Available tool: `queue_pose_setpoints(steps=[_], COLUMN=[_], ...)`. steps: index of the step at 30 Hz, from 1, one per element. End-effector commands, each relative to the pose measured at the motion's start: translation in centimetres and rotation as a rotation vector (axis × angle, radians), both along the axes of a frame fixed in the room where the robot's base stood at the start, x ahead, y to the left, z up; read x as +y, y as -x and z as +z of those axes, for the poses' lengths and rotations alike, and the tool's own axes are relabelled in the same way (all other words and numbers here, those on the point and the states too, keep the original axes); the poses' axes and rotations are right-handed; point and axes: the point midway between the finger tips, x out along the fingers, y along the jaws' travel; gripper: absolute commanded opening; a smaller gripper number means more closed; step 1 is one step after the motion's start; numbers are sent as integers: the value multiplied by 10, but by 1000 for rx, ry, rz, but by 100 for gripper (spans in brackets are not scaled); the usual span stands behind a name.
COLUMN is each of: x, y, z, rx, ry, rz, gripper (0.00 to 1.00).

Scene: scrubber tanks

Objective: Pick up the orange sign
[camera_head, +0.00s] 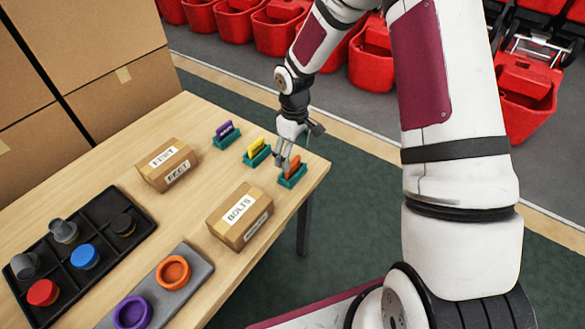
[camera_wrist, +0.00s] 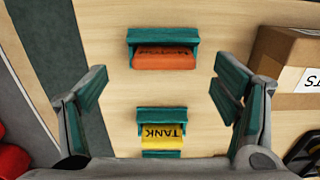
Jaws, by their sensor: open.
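The orange sign (camera_head: 292,166) stands in a teal holder (camera_head: 292,178) near the table's right corner. In the wrist view the orange sign (camera_wrist: 166,59) lies ahead of the fingers, near the top middle, with dark lettering that I cannot read surely. My gripper (camera_head: 285,160) is just beside and above the sign in the head view. In the wrist view my gripper (camera_wrist: 160,105) has its two teal-padded fingers wide apart with nothing between them. A yellow sign (camera_head: 256,147), marked TANK in the wrist view (camera_wrist: 162,131), stands in its own holder beside the orange one.
A purple sign (camera_head: 224,130) stands in a holder farther left. Cardboard boxes, one marked BOLTS (camera_head: 240,215) and another (camera_head: 167,165), sit on the wooden table (camera_head: 190,219). A black tray (camera_head: 140,213) and a grey plate with rings (camera_head: 193,292) are nearer. Red tanks (camera_head: 372,65) stand behind.

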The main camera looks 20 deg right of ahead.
Motion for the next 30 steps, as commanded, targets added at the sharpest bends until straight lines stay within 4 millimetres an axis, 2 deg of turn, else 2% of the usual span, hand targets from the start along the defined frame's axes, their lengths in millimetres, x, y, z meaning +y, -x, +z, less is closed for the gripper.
queue_pose_setpoints(steps=[3, 7, 16, 17, 21, 24, 30], x=[5, 5, 4, 4, 4, 4, 4], y=[2, 1, 1, 1, 1, 1, 1], z=[-20, -35, -40, -40, -40, -40, -40], rx=[4, 3, 1, 1, 1, 1, 1], ry=[-1, 0, 1, 1, 1, 1, 1], rz=[2, 2, 0, 0, 1, 1, 1], gripper=[82, 82, 82, 79, 48, 30, 30])
